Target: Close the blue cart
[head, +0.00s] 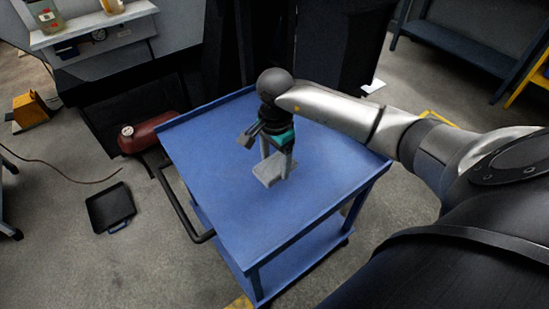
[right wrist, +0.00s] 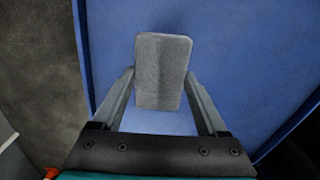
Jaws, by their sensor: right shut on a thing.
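The blue cart (head: 205,165) stands in the middle of the head view, with a flat top, a lower shelf and a dark handle (head: 181,207) on its left side. I see no door or drawer on the sides that show. My right gripper (head: 277,165) points down over the cart's top and is shut on a grey block (head: 267,181). In the right wrist view the grey block (right wrist: 163,70) lies between the two fingers, with the blue top behind it. I cannot tell whether the block touches the top. My left gripper is not in view.
A dark red tank with a gauge (head: 155,132) lies left of the cart. A black tray (head: 110,207) is on the floor. A dark machine (head: 320,45) stands behind the cart, and a blue rack (head: 455,45) is at the back right. Most of the cart's top is clear.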

